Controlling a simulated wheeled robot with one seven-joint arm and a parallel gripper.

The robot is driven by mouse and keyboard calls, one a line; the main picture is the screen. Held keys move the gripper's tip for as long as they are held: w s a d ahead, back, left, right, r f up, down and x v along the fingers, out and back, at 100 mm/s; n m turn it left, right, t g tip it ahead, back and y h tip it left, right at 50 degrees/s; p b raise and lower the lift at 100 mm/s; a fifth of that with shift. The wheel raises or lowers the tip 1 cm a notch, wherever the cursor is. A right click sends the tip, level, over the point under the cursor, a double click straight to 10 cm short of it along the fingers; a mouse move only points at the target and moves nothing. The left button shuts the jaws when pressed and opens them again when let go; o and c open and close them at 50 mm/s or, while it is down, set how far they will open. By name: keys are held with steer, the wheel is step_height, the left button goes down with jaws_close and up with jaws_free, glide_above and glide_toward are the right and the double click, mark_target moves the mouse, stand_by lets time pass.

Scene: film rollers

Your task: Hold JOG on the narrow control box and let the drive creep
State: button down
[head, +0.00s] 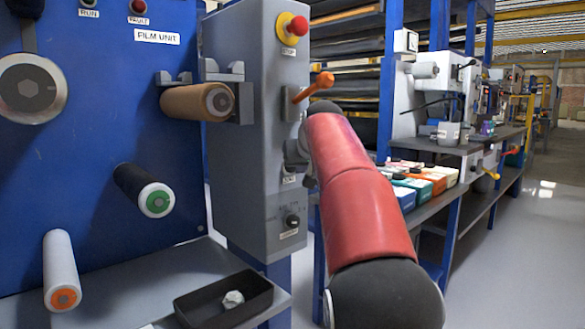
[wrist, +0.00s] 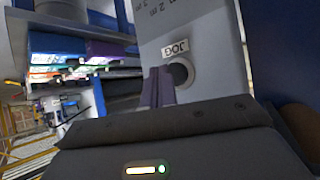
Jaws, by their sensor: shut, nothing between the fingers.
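The narrow grey control box (head: 262,130) stands right of the blue film unit panel in the head view. In the wrist view the JOG label (wrist: 175,50) appears upside down beside a dark round button (wrist: 181,74). My gripper (wrist: 157,72) is shut and empty, its fingertips overlapping the button's left edge in that view. I cannot tell whether they touch it. In the head view my red arm hides much of the gripper and the JOG button.
The film unit panel (head: 90,130) holds a brown roller (head: 190,102), a green-ended roller (head: 145,190) and an orange-ended roller (head: 60,270). A black tray (head: 222,303) with a crumpled white piece sits below. Shelves with coloured boxes (head: 425,185) stand at right; the aisle floor (head: 520,250) is clear.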

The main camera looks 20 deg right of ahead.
steer(key=shift+w+a, duration=0.1)
steer(key=shift+w, duration=0.2)
steer(key=shift+w+a+p, duration=0.2)
steer(key=shift+w+p, duration=0.25)
steer(key=shift+p, duration=0.2)
stand_by(2.5)
steer(key=shift+s, duration=0.1)
stand_by(0.6)
steer(key=shift+s+d+b, duration=0.3)
steer(key=shift+s+b, duration=0.1)
steer(key=shift+s, duration=0.3)
steer(key=s, duration=0.1)
steer(key=s+d+b, duration=0.1)
steer(key=s, duration=0.1)
steer(key=s+b, duration=0.1)
steer(key=shift+s+d, duration=0.35)
steer(key=shift+s, duration=0.05)
